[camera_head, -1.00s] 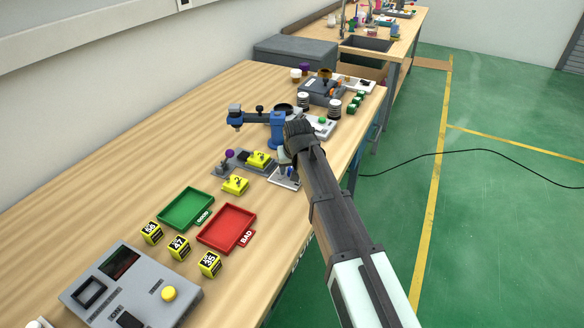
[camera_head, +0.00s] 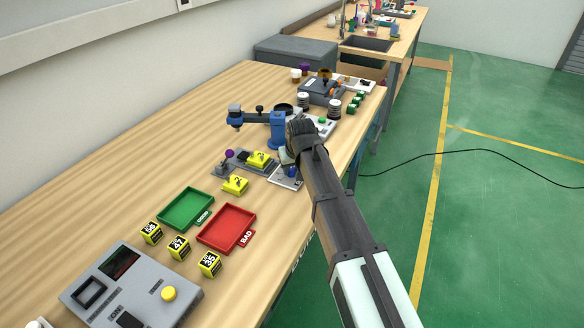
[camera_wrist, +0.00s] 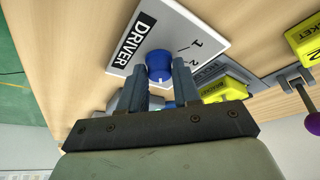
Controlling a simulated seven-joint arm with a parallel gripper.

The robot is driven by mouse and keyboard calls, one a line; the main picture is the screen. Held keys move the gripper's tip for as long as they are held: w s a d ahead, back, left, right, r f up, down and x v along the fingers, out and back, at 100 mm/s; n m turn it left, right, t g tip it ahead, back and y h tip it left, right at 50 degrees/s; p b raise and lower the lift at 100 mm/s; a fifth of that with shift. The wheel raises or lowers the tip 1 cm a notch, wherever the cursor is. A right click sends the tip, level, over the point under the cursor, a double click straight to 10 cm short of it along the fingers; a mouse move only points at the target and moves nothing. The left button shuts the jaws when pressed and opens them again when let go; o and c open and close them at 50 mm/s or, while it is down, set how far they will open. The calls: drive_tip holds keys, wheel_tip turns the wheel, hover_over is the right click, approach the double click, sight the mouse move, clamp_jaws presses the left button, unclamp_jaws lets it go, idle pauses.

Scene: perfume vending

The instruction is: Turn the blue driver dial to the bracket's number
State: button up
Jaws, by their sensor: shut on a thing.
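The blue driver dial (camera_wrist: 159,66) stands on a white plate (camera_wrist: 152,20) lettered DRIVER, with the numbers 1 and 2 visible beside the dial. My gripper (camera_wrist: 160,82) is shut on the dial, one finger on each side. A short white mark shows on the dial's near side between the fingers; which number it faces I cannot tell. In the head view the blue dial (camera_head: 291,172) shows just below my gripper (camera_head: 289,160). One yellow bracket (camera_head: 258,158), marked 3, sits on a grey fixture. Another yellow bracket (camera_head: 236,184), marked 2, is in front of it.
A purple-knobbed lever (camera_head: 230,155) is left of the fixture. A blue press-like device (camera_head: 275,125) stands behind. Green (camera_head: 162,222) and red (camera_head: 204,243) trays and several numbered yellow cubes (camera_head: 179,248) lie nearer. The table's right edge is close to my arm.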

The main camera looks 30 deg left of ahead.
drive_tip(key=n+g, duration=0.1)
drive_tip(key=n, duration=0.2)
drive_tip(key=n+g+y, duration=0.1)
drive_tip(key=n, duration=0.2)
drive_tip(key=shift+w+d, duration=0.1)
drive_tip(key=shift+w, duration=0.05)
drive_tip(key=shift+n, duration=0.4)
drive_tip(key=o, duration=1)
drive_tip(key=v, duration=1.3)
drive_tip(key=shift+w+d+r, duration=0.2)
drive_tip(key=shift+d+r, duration=0.1)
drive_tip(key=shift+r, duration=0.05)
